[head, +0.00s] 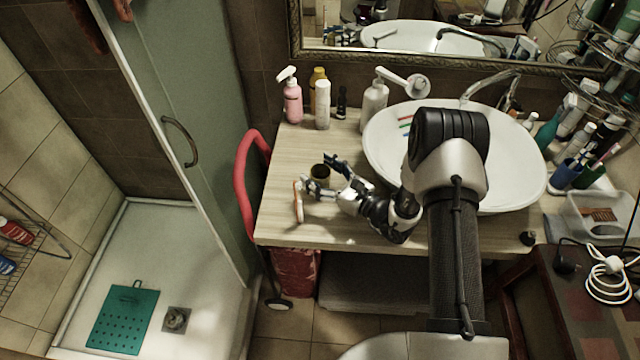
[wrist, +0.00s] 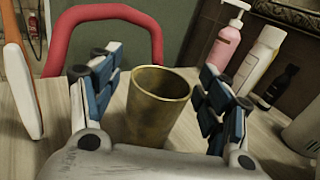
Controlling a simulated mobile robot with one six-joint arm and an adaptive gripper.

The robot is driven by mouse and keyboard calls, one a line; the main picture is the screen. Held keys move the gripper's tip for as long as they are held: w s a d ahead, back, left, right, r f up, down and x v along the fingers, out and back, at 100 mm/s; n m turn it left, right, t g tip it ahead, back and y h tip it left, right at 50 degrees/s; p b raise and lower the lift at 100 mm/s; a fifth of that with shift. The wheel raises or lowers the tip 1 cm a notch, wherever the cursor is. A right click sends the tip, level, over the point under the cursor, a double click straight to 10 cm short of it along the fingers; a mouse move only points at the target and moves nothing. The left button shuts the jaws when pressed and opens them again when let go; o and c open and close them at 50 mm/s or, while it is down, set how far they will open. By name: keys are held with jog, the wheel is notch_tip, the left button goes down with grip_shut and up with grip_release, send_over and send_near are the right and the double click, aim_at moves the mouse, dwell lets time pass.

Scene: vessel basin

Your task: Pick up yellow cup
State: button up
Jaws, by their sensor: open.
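The yellow cup (wrist: 158,104) stands upright on the wooden counter. In the wrist view it looks a dull brassy yellow and sits between the two open fingers of my gripper (wrist: 160,100), with a gap on each side. In the head view the cup (head: 320,171) shows as a small dark round opening near the counter's left part. My gripper (head: 318,178) reaches it from the right, with a finger on either side.
A white and orange upright item (head: 298,202) stands close by my gripper. A pink pump bottle (head: 292,100) and a white bottle (head: 322,104) stand behind. A white basin (head: 385,140) is to the right. A red curved handle (head: 243,175) rises at the counter's left edge.

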jog(key=shift+w+a, duration=0.2)
jog(key=shift+c, duration=0.3)
jog(key=c, duration=1)
jog(key=shift+r, duration=0.1)
